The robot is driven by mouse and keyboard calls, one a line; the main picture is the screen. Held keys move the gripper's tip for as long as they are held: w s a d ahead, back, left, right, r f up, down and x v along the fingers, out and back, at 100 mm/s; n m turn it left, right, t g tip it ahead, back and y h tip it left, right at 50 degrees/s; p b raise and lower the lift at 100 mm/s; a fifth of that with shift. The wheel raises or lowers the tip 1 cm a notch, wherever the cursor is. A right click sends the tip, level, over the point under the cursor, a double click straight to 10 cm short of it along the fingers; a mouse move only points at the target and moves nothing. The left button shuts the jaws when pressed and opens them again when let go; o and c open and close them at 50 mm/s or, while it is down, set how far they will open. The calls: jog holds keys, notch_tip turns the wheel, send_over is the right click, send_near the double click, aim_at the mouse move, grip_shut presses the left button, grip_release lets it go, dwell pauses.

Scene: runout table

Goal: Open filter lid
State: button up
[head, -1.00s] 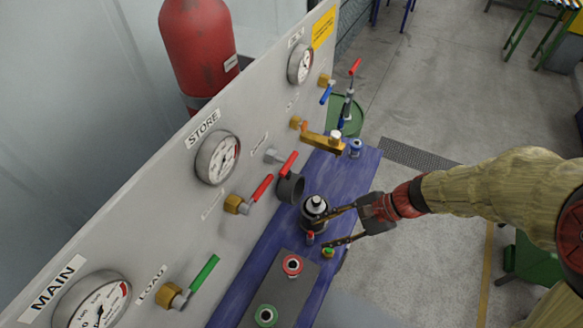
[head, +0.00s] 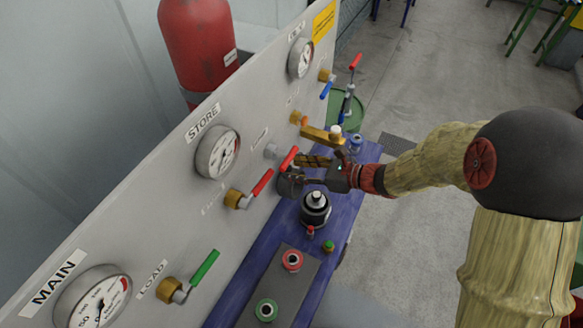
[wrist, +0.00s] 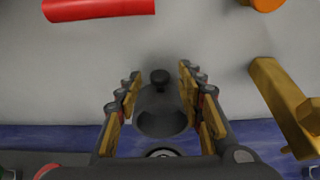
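A dark grey cylindrical cup (wrist: 162,122) with a black knob (wrist: 160,77) sits against the panel in the wrist view. It seems to be the filter part; I cannot tell where its lid begins or whether it is closed. My gripper (wrist: 160,75) is open, with one finger on each side of the cup and knob. I cannot make out contact. A black canister (head: 315,209) with a silver top stands on the blue table in front.
The red lever (head: 289,159) is close above my fingers. A brass arm (head: 320,136) juts out to their right, also in the wrist view (wrist: 285,105). Red (head: 291,261) and green (head: 266,310) ringed fittings are on the grey block. The blue table (head: 262,236) has some bare surface.

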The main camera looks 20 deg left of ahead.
jog(key=shift+x, duration=0.9)
jog(key=shift+c, duration=1.3)
grip_shut()
